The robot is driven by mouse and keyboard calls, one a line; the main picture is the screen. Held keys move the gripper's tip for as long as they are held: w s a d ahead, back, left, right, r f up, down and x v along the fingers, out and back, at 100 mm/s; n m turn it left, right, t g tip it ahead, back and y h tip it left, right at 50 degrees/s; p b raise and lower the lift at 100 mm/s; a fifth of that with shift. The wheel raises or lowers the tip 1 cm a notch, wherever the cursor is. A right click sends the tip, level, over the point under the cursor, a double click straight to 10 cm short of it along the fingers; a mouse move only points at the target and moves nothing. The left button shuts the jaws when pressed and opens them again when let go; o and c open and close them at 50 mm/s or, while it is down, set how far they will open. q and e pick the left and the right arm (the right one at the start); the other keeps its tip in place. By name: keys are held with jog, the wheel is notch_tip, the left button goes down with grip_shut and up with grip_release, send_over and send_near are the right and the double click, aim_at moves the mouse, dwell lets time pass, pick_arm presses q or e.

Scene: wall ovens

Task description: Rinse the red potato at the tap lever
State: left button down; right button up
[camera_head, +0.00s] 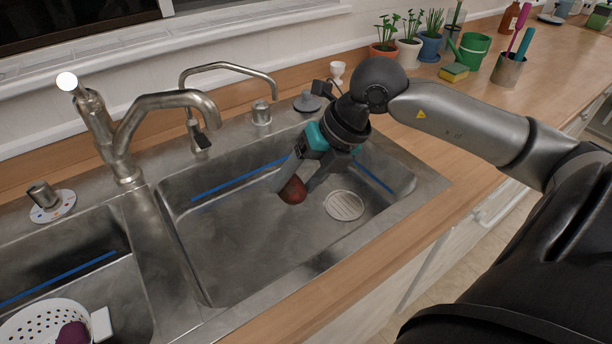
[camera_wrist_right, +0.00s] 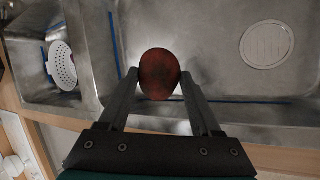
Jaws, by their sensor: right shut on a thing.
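The red potato (camera_head: 293,190) is held between the fingers of my right gripper (camera_head: 296,186), over the right-hand sink basin (camera_head: 235,235). In the right wrist view the potato (camera_wrist_right: 159,74) sits between the two fingertips, with bare basin metal behind it. The large curved tap (camera_head: 125,130) stands behind the divider, to the left of my right gripper and apart from it. A short metal lever or knob (camera_head: 42,195) stands on a marked white disc left of the tap. I see no water running. My left gripper is not in view.
A white colander (camera_head: 45,322) with a purple item is in the left basin. A thinner tap (camera_head: 232,67) and a soap pump (camera_head: 261,112) stand behind the right basin. Potted plants (camera_head: 410,50), a sponge (camera_head: 453,73) and a brush holder (camera_head: 508,70) stand at the back right.

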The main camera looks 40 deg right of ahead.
jog(key=shift+w+a+p, duration=0.35)
jog(key=shift+w+a, duration=0.25)
jog(key=shift+w, duration=0.1)
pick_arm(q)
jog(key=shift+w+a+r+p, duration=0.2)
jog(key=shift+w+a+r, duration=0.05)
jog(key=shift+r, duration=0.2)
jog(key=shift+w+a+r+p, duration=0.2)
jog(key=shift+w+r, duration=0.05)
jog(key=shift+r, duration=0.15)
pick_arm(e)
jog(key=w+a+f, duration=0.2)
jog(key=w+a, duration=0.4)
jog(key=w, duration=0.1)
jog(key=shift+w+a+f, duration=0.2)
jog(key=shift+w+a, duration=0.05)
jog(key=shift+a, duration=0.1)
